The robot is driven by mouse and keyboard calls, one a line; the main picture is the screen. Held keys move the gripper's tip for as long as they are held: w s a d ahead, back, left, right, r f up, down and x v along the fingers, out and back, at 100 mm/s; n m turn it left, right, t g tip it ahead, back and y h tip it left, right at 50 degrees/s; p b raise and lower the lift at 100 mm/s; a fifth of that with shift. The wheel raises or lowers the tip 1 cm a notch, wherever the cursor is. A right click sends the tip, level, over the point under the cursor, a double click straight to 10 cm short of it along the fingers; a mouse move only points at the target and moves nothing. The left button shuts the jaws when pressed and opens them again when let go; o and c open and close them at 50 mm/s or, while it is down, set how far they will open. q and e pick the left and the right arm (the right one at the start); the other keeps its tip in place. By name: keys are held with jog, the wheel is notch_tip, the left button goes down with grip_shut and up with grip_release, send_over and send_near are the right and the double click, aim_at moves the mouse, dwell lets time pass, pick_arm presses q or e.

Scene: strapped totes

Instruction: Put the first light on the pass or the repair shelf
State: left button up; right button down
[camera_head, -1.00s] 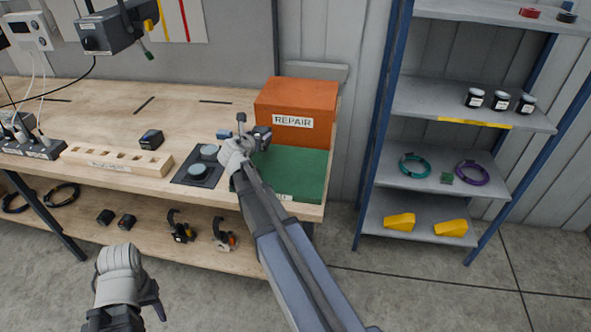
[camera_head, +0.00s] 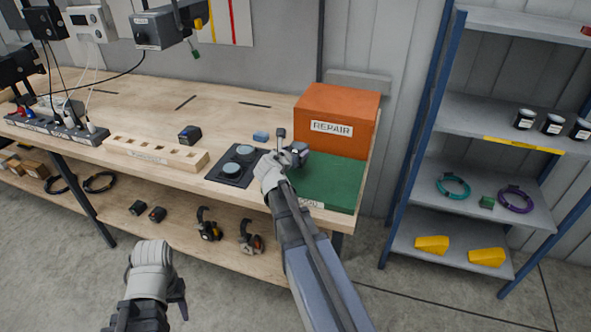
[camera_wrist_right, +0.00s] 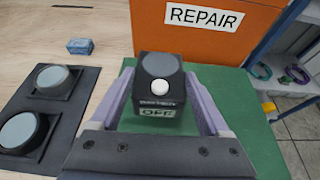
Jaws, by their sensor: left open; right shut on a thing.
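A small dark light (camera_wrist_right: 158,95) with a round white button and a label reading OFF is between the fingers of my right gripper (camera_wrist_right: 160,110), which is shut on it. In the head view my right gripper (camera_head: 285,153) is over the left part of the green mat (camera_head: 325,180), in front of the orange REPAIR box (camera_head: 345,105). The mat's label is mostly covered by my arm in the head view. I cannot tell whether the light touches the mat. My left gripper (camera_head: 155,292) is open and empty, in front of the bench.
A wooden rack (camera_head: 155,152) and a dark block (camera_head: 190,134) stand further left. A blue-posted shelf unit (camera_head: 495,130) stands right.

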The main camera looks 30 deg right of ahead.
jog(key=shift+f, duration=0.1)
notch_tip(320, 180, down, 4)
jog(key=b, duration=0.3)
jog(key=shift+b, duration=0.4)
jog(key=shift+r, duration=0.2)
jog(key=shift+f, duration=0.1)
jog(key=shift+c, duration=1.5)
grip_release()
jog(key=shift+f, duration=0.15)
jog(key=o, duration=0.3)
